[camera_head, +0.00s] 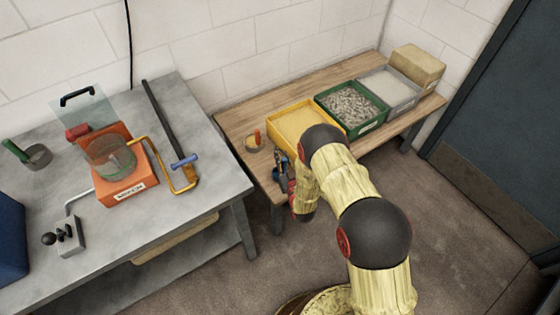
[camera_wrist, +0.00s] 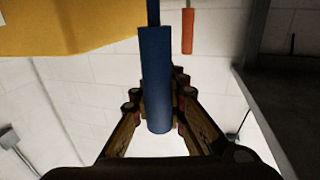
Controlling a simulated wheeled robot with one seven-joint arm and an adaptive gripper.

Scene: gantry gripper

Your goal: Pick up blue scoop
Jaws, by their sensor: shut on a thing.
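The blue scoop (camera_wrist: 157,60) shows its blue cylindrical handle in the wrist view, between the fingers of my gripper (camera_wrist: 158,100). The fingers are shut on the handle. The handle runs up toward the yellow bin in that view; the scoop's far end is out of sight. In the head view my gripper (camera_head: 285,178) is at the front left edge of the wooden table, just left of the yellow bin, with a bit of blue (camera_head: 280,158) at its tip. My arm hides much of that spot.
The yellow bin (camera_head: 279,122), green bin (camera_head: 376,127) and grey bin (camera_head: 414,100) stand in a row on the wooden table (camera_head: 236,122). A metal bench (camera_head: 215,172) with an orange device (camera_head: 130,189) is at left.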

